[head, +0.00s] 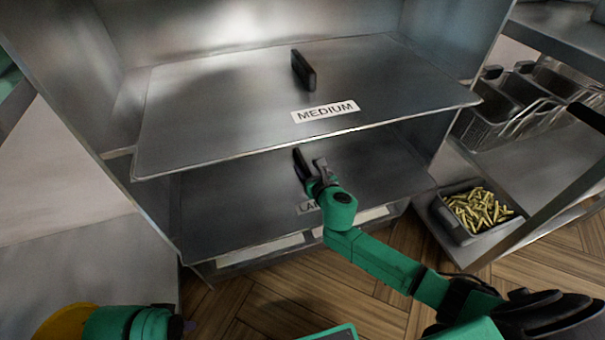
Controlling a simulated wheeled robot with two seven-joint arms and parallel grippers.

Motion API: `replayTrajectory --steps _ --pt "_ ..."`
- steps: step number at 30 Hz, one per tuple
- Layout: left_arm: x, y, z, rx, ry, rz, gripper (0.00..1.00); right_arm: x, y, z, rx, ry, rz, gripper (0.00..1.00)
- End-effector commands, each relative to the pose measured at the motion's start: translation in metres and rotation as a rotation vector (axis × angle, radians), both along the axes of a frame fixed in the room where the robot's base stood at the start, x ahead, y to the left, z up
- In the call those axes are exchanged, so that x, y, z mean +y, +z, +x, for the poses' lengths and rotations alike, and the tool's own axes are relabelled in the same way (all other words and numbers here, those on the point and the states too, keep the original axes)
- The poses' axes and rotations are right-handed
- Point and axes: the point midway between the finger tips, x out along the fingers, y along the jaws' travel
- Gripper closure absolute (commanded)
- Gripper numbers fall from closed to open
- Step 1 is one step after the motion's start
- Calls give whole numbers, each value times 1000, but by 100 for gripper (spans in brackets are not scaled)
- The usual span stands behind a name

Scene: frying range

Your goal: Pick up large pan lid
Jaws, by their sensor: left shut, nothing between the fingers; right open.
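The large pan lid (225,205) is a flat grey metal sheet on the lower level of the metal cabinet. Its label (307,208) is mostly hidden by my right arm, with only the first letters showing. A dark upright piece (299,160) that looks like its black handle stands near the lid's middle. My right gripper (314,169) is open at this handle, reaching in under the upper lid. I cannot tell whether the handle is between its fingers. My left gripper (186,327) is shut and empty at the bottom left, well away from the lid.
The medium lid (200,110), with a black handle (304,70) and a label (325,111), lies directly above and overhangs my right gripper. Cabinet walls stand on both sides. At right are a container of cut fries (480,210) and wire baskets (490,125).

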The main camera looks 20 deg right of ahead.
Motion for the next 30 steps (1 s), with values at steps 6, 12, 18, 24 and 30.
replayTrajectory --steps 6,12,18,24,30 --pt "-23 -22 18 -114 -30 -64 100 2 -10 25 -1 -1 2 43" --pt "-25 -21 20 -125 -31 -70 100 2 -9 26 0 0 1 43" --pt "-25 -21 20 -124 -31 -70 100 1 -9 25 0 -1 2 100" --pt "-25 -21 20 -123 -31 -69 100 1 -9 25 0 -1 2 100" --pt "-25 -22 19 -122 -31 -69 100 1 -10 25 0 -1 2 100"
